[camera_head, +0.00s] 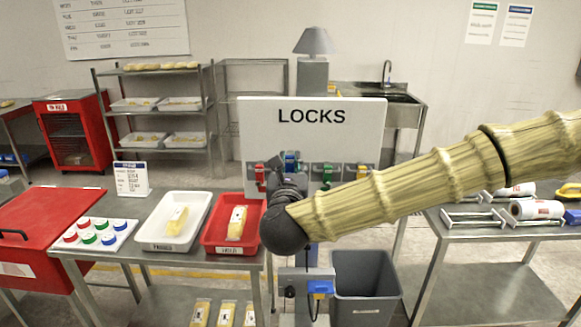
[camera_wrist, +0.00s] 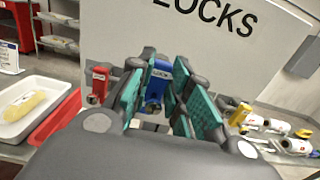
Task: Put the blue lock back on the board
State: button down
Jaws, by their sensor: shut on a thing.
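The white board (camera_head: 350,125) marked LOCKS stands upright; it also shows in the wrist view (camera_wrist: 110,25). My gripper (camera_head: 288,172) is in front of its lower part. In the wrist view my gripper (camera_wrist: 168,98) has its teal pads on both sides of the blue lock (camera_wrist: 160,75) and is shut on it. The blue lock (camera_head: 290,158) shows just above my gripper in the head view. I cannot tell whether it touches the board or a hook. A red lock (camera_head: 260,175) hangs to the left, a green lock (camera_head: 327,173) and a yellow lock (camera_head: 361,172) to the right.
A white tray (camera_head: 150,240) and a red tray (camera_head: 215,245) with yellow packs stand on the left table. A grey bin (camera_head: 365,290) is below the board. A box with a blue part (camera_head: 320,287) sits low in front. Rolls (camera_head: 537,209) lie on the right table.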

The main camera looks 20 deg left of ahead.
jog(key=shift+p+x, duration=0.95)
jog(key=shift+x, duration=1.15)
jog(key=shift+w+a+b, duration=0.1)
jog(key=shift+w+b, duration=0.1)
jog(key=shift+b, duration=0.3)
jog(key=shift+b, duration=0.4)
jog(key=shift+f+b, duration=2.1)
jog(key=shift+f, duration=0.25)
jog(key=c, duration=1.2)
grip_release()
jog(key=shift+c, duration=0.2)
